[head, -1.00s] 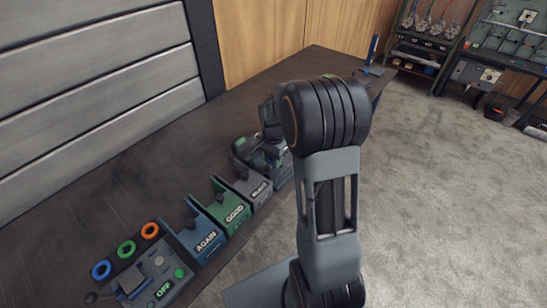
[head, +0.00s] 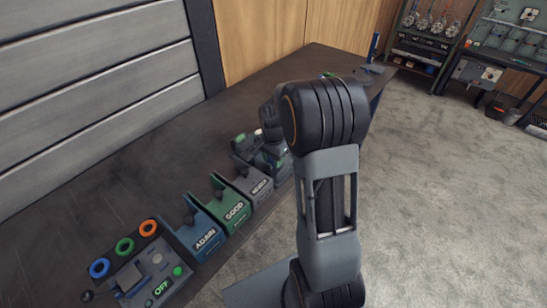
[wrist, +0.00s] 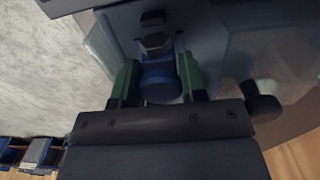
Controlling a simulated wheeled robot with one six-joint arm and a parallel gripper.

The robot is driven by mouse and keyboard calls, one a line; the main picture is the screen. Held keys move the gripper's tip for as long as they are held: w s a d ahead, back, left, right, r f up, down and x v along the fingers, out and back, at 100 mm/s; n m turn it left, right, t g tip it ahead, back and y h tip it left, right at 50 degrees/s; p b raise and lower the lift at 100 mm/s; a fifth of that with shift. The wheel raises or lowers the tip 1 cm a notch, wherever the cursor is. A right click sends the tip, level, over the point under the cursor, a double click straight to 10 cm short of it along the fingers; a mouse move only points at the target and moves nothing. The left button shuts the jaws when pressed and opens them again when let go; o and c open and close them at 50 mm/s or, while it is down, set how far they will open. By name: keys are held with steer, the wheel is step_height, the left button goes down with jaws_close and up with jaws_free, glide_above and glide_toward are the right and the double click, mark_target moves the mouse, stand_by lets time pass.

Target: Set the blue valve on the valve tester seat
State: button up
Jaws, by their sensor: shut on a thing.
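In the wrist view my gripper (wrist: 158,82) has its two green fingers shut on the blue valve (wrist: 159,76). The valve has a blue round body and a dark hexagonal end (wrist: 155,42). Beyond it lies a grey surface with pale, see-through panels at its sides. I cannot tell whether the valve touches anything below. In the head view my arm hides most of this area, and neither the valve nor the fingers can be made out. The valve tester seat cannot be picked out for sure.
On the dark bench (head: 130,150) stand a blue AGAIN bin (head: 203,236), a green GOOD bin (head: 232,208) and a grey bin (head: 255,185). A control box with a green OFF display (head: 160,288) is at the front left, near blue, green and orange rings. A dark knob (wrist: 262,103) is right of my gripper.

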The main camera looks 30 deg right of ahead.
steer(key=shift+f+b, duration=0.4)
steer(key=shift+f, duration=0.35)
stand_by(0.5)
stand_by(0.3)
steer(key=o, duration=1.3)
steer(key=shift+o, duration=0.2)
steer(key=shift+r, duration=0.1)
steer(key=shift+o, duration=0.3)
step_height(320, 180, up, 3)
steer(key=p, duration=0.2)
steer(key=shift+r+p, duration=0.2)
steer(key=shift+p, duration=0.2)
steer(key=shift+o, duration=0.7)
steer(key=shift+r, duration=0.4)
steer(key=shift+r+p, duration=1.3)
steer(key=shift+r, duration=0.1)
